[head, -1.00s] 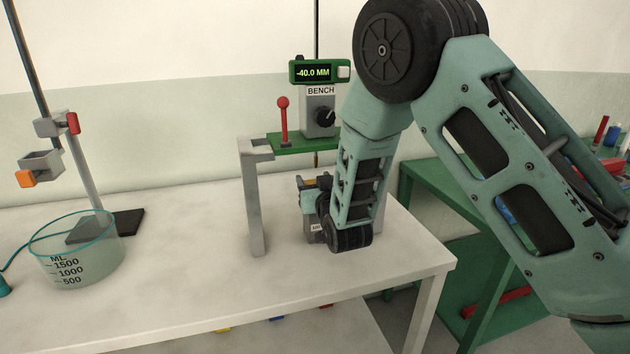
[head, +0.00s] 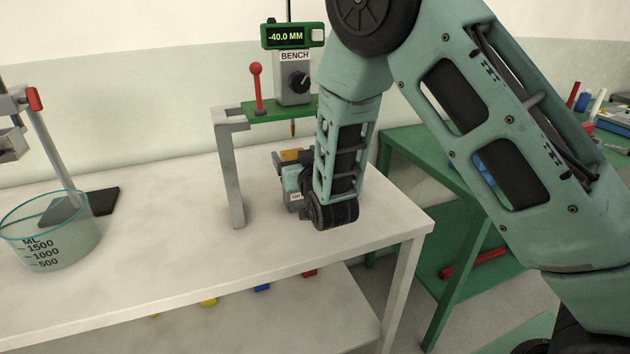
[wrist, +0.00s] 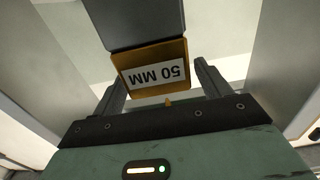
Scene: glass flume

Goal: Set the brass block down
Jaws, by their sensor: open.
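The brass block (wrist: 153,70), marked "50 MM", is in the wrist view, its label upside down. It lies between the two spread fingers of my gripper (wrist: 160,80), with a gap visible at the right finger. A dark grey body (wrist: 135,20) adjoins the block's far side. In the head view the brass block (head: 291,154) shows as a small yellow patch above a grey, labelled piece (head: 296,198) on the white bench. My gripper (head: 292,179) is beside it, partly hiding both. Contact between block and grey piece is hard to see.
A gauge stand (head: 232,170) with a green crossbar and a "-40.0 MM" display (head: 284,36) rises over the spot; its pointed brass tip (head: 293,128) hangs just above the block. A glass beaker (head: 55,245) is at left. Bare bench lies between. A green table (head: 400,150) is at right.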

